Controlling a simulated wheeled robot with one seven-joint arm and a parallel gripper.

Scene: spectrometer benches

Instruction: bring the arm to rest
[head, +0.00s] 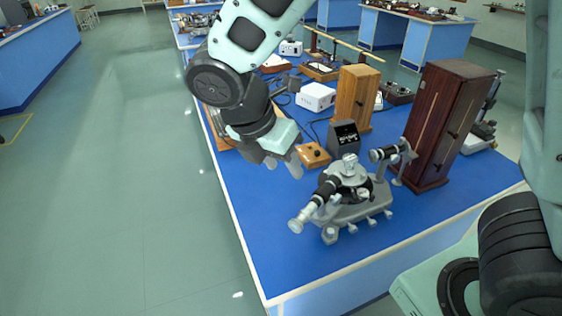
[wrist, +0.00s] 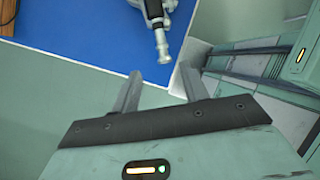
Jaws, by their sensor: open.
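The end of that barrel shows at the top of the wrist view (wrist: 160,38), beyond the fingertips. My gripper appears apart from the spectrometer.
A tall dark wooden cabinet (head: 440,125) and a lighter wooden box (head: 354,100) stand behind the spectrometer. A small wooden block (head: 313,155) and a dark box (head: 344,137) are close to my gripper. The green floor (head: 130,180) on the left is clear.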

